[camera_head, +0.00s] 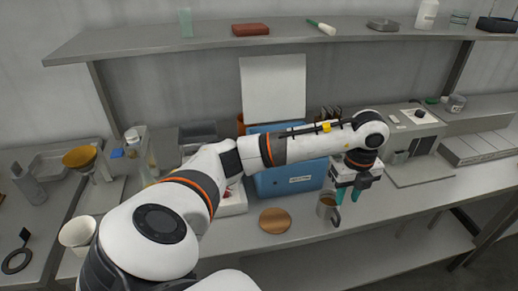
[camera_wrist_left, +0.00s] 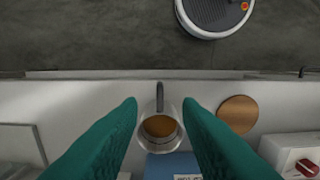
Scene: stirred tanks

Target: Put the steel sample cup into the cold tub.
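The steel sample cup (camera_head: 326,207) stands upright on the bench, with its handle toward the front edge. In the left wrist view the cup (camera_wrist_left: 160,128) has brown contents, or a brown inside, and its handle lies between the teal fingers. My left gripper (camera_head: 348,194) is open and empty, close to the cup at its right in the head view. The cold tub (camera_head: 298,181) appears to be the blue box behind the cup, with a white panel (camera_head: 272,88) upright behind it like a raised lid. My left forearm hides much of the tub's top. My right gripper is out of view.
A round brown disc (camera_head: 275,220) lies left of the cup. A white box with a red switch (camera_wrist_left: 308,167) stands beyond the disc. A grey machine (camera_head: 412,130) stands at the right. A shelf (camera_head: 200,43) runs above the bench. The bench right of the cup is clear.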

